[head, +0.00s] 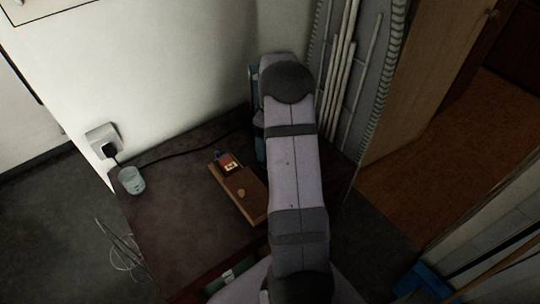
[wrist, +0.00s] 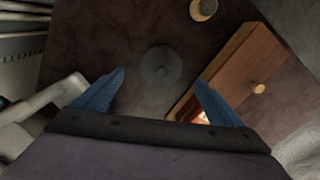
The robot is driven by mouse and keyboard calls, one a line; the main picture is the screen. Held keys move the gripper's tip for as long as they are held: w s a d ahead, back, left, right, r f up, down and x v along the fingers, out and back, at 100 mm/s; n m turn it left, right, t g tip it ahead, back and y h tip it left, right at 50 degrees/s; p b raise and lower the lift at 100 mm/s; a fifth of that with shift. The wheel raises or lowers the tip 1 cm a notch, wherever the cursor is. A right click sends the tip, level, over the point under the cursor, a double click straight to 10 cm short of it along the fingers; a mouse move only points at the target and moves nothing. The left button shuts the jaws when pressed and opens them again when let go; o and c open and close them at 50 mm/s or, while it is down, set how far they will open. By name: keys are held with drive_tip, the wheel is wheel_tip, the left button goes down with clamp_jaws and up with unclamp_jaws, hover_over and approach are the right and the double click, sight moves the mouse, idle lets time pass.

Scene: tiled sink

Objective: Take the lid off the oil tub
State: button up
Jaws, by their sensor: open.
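In the head view my arm covers this area, so the tub and lid are hidden there.
A wooden box with a knob (head: 251,207) stands left of my arm, with a small red item (head: 229,163) at its far end. The box (wrist: 222,68) is close to the right finger in the wrist view. A glass (head: 131,180) stands near the socket. Dark counter (head: 185,225) is clear between.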

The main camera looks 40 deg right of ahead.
drive_tip(key=shift+a+f+p, duration=0.15)
drive_tip(key=shift+f+p, duration=0.85)
drive_tip(key=shift+f, duration=1.65)
drive_tip(key=c, duration=1.1)
